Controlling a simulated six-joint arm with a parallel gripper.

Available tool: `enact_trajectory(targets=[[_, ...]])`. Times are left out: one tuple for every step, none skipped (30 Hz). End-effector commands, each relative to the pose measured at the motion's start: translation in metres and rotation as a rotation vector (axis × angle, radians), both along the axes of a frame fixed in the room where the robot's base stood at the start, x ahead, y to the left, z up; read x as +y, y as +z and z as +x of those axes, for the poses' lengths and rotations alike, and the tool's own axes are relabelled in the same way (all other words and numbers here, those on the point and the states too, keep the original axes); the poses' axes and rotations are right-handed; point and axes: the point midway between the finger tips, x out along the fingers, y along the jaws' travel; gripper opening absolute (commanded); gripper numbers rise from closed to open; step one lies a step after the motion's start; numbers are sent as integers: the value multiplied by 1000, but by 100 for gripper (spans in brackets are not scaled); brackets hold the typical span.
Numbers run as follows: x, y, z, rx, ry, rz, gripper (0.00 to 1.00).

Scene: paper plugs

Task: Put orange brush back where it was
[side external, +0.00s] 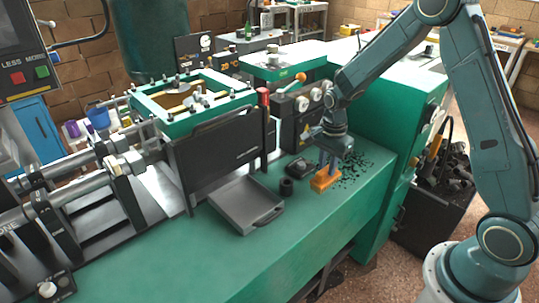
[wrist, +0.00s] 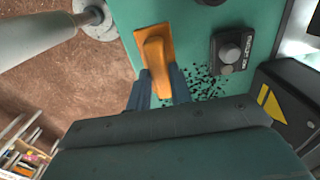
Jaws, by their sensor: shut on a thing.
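The orange brush (side external: 325,180) is at the right part of the green bench top, beside a scatter of dark chips. My gripper (side external: 329,163) points down over it, and its fingers are shut on the brush's handle. The brush looks upright, with its base at or very near the bench surface; I cannot tell whether it touches. In the wrist view the orange brush (wrist: 156,46) shows between the blue fingertips of my gripper (wrist: 160,82). The fingers and wrist body hide part of the handle.
Dark chips (side external: 352,167) lie right of the brush. A small black cylinder (side external: 286,186) and a black control box (side external: 300,168) stand to its left. A grey tray (side external: 245,204) lies farther left. The front of the green bench (side external: 250,260) is clear. A dark bin (side external: 437,205) stands on the right.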

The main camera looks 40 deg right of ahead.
Motion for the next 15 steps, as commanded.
enact_trajectory(targets=[[0, -5, -1, 3, 0, 1, 0], [0, -7, -1, 4, 0, 1, 0], [0, -12, -1, 3, 0, 1, 0], [0, -16, -1, 4, 0, 1, 0], [0, -19, -1, 5, 0, 1, 0], [0, -24, -1, 4, 0, 1, 0], [0, -27, -1, 4, 0, 1, 0], [0, -30, -1, 4, 0, 1, 0], [0, -33, -1, 4, 0, 1, 0], [0, -35, -1, 2, 0, 1, 0], [0, -37, -1, 2, 0, 0, 0], [0, -38, -1, 1, 0, 0, 0], [0, -39, -1, 1, 0, 0, 0], [0, -39, 0, 1, 0, 0, 0], [0, -39, 0, 1, 0, 0, 0]])
